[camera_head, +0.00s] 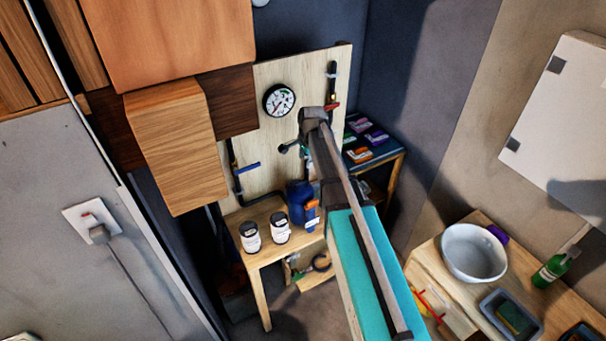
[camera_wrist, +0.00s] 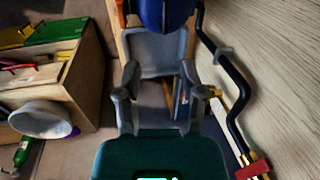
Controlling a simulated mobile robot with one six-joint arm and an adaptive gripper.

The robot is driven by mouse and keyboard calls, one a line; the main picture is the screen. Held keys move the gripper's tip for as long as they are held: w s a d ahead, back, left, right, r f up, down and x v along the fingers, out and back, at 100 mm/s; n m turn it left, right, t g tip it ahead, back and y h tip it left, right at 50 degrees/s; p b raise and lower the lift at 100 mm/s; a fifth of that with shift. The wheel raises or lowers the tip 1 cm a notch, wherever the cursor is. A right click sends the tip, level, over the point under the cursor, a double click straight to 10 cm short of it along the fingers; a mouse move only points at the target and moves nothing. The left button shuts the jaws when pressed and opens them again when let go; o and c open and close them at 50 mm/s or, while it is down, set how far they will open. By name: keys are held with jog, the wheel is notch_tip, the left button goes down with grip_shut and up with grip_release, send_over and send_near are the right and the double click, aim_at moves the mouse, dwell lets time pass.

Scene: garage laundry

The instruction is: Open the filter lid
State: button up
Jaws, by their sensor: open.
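In the wrist view, a rounded dark-blue body (camera_wrist: 165,12), possibly part of the filter, is cut off by the top edge. I cannot make out a separate lid on it. My gripper (camera_wrist: 160,80) has its two grey fingers spread, with nothing held between them. The blue body is beyond the fingertips, and I cannot tell the exact gap. In the head view, my arm reaches to the pale wall board (camera_head: 265,135) and hides my fingers. A dark-blue container (camera_head: 302,200) with a white label stands partly behind my arm. I cannot tell if it is the same blue body.
A black pipe with a red handle (camera_wrist: 252,170) runs along the board, close to my gripper's right. A gauge (camera_head: 279,100) and a blue handle (camera_head: 248,168) are on the board. Two white jars (camera_head: 250,237) stand below. A white bowl (camera_head: 474,253) is at right.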

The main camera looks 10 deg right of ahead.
aim_at(302, 182)
jog(key=shift+w+r+m, duration=0.2)
jog(key=shift+w+m, duration=0.1)
jog(key=shift+w, duration=0.2)
jog(key=shift+f, duration=0.15)
jog(key=f+b, duration=0.4)
jog(key=w+f+b, duration=0.1)
jog(key=f+b, duration=0.3)
jog(key=b, duration=0.1)
jog(key=w+f+b, duration=0.1)
jog(key=f+b, duration=0.3)
jog(key=f, duration=0.1)
jog(key=shift+w+a+f, duration=0.1)
jog(key=shift+w+a, duration=0.15)
jog(key=shift+a, duration=0.15)
jog(key=shift+b, duration=0.3)
dwell(0.3)
grip_shut()
